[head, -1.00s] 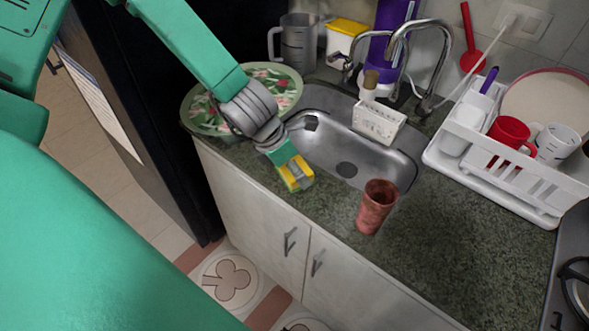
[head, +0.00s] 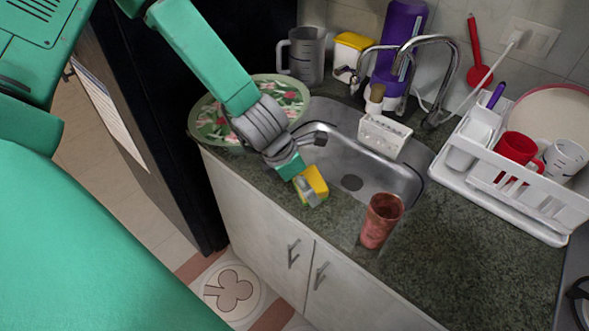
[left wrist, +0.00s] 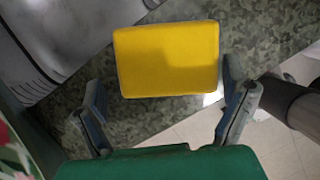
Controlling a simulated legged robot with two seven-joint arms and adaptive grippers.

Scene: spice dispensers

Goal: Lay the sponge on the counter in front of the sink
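The yellow sponge (head: 316,181) is at the counter strip in front of the sink (head: 352,183), close to the counter's front edge. It looks flat, but I cannot tell whether its whole underside touches the counter. In the left wrist view the sponge (left wrist: 167,58) shows its broad yellow face between my fingers. My left gripper (head: 308,188) is over the sponge. In the left wrist view its fingers (left wrist: 163,100) are spread, with a gap to the sponge on the left and very little on the right. My right gripper is in no view.
A reddish cup (head: 381,221) stands on the counter right of the sponge. A floral plate (head: 212,128) lies left of the sink. A white caddy (head: 384,136) and the faucet (head: 440,75) are behind. A dish rack (head: 520,205) stands right. Counter (head: 450,255) beyond the cup is clear.

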